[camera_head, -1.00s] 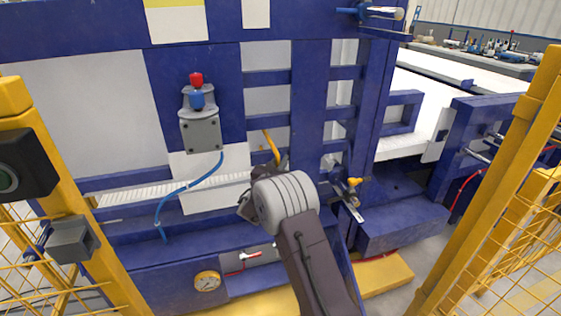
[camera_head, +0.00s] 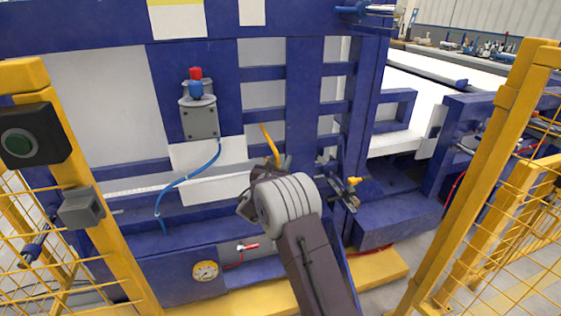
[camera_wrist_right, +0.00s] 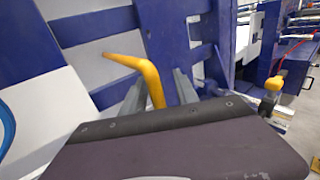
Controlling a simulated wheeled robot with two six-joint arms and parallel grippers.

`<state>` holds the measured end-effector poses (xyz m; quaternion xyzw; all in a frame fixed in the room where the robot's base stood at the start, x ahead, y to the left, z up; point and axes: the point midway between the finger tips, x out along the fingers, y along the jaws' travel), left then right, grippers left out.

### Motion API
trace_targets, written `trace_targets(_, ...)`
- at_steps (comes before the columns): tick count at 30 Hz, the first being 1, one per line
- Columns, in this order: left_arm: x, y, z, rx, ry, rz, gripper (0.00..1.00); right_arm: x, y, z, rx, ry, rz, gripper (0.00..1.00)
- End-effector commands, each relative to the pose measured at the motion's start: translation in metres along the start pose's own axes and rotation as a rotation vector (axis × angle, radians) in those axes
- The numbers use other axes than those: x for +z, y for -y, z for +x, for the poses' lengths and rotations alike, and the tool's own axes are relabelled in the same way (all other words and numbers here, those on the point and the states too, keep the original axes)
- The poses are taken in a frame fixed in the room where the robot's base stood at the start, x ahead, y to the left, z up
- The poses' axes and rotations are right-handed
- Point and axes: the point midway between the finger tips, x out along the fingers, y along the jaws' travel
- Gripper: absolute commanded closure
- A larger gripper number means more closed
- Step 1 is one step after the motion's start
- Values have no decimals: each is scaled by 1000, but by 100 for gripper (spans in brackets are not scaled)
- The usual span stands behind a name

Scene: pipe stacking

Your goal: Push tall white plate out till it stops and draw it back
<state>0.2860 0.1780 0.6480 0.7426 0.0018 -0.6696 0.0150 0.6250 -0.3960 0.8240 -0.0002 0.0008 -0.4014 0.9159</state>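A tall white plate (camera_head: 262,102) stands behind blue crossbars in the blue machine frame. It also shows in the right wrist view (camera_wrist_right: 88,62). A bent yellow handle (camera_head: 268,140) sticks out in front of it; in the right wrist view the handle (camera_wrist_right: 150,78) angles down between my fingers. My right gripper (camera_head: 279,163) is at the handle's lower end. In the wrist view its two grey fingers stand apart on either side of the handle, with gaps visible. My wrist housing hides the handle's lowest part. My left gripper is not in view.
A grey unit with red and blue caps (camera_head: 199,115) and a blue hose (camera_head: 188,180) are to the left. A yellow-knobbed fitting (camera_head: 352,183) is close on the right. Yellow guard posts (camera_head: 490,170) flank the machine. A gauge (camera_head: 205,271) sits low.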

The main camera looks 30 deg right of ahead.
Motion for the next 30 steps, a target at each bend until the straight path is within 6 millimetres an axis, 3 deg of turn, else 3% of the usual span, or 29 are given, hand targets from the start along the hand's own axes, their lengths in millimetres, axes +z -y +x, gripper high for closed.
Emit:
trace_targets(4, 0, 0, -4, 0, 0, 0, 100, 2, -1, -15, 3, -1, -1, 64)
trace_targets(9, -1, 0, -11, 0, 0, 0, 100, 2, -1, -54, 4, -2, -2, 64)
trace_targets(15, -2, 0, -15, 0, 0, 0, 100, 1, 0, -85, 1, 0, -1, 64)
trace_targets(30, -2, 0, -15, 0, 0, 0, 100, 0, 1, -91, -1, 0, 0, 64)
